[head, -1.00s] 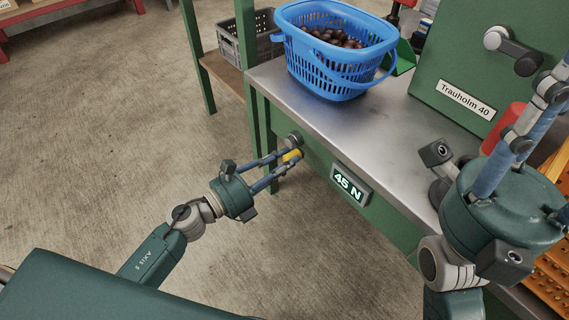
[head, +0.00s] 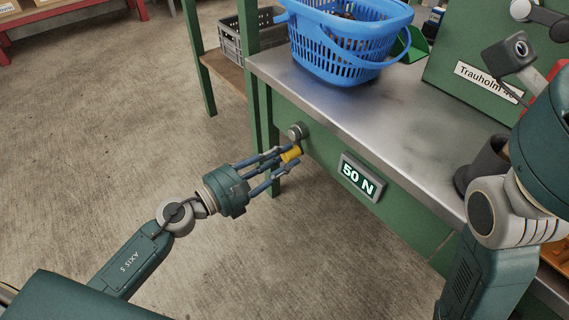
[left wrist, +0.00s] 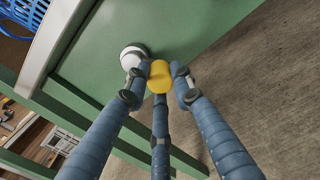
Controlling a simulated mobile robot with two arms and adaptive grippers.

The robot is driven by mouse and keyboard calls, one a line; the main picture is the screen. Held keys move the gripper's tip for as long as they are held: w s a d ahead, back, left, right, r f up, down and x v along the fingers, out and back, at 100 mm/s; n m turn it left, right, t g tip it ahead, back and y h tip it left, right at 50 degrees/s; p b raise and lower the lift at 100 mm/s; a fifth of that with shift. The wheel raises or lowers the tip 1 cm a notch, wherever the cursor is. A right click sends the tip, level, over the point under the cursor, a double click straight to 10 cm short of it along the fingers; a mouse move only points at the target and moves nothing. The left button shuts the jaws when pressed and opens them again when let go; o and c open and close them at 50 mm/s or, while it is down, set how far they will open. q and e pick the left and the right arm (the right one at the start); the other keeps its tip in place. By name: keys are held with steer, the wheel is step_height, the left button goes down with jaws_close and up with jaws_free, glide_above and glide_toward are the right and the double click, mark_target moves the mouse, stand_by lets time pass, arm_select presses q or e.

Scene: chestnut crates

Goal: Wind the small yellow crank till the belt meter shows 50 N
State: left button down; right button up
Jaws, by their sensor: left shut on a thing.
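The small yellow crank (head: 291,154) sticks out from the green side of the bench, on a round grey hub (head: 297,131). My left gripper (head: 284,156) is shut on its yellow handle. In the left wrist view the blue fingers close around the yellow crank (left wrist: 160,77), with the hub (left wrist: 133,57) just behind. The belt meter (head: 361,178) on the bench side reads 50 N.
A blue basket (head: 345,50) stands on the metal bench top (head: 400,120). A grey crate (head: 250,36) sits on a lower shelf behind. A green machine labelled Trauholm (head: 445,65) stands at the right. The concrete floor at left is open.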

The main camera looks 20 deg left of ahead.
arm_select(q)
steer(key=shift+w+a+f+m+b, duration=0.15)
steer(key=shift+a+m+b, duration=0.1)
steer(key=shift+m+b, duration=0.35)
steer(key=c, duration=1.5)
jaws_free()
steer(key=shift+o, duration=0.2)
steer(key=v, duration=1.2)
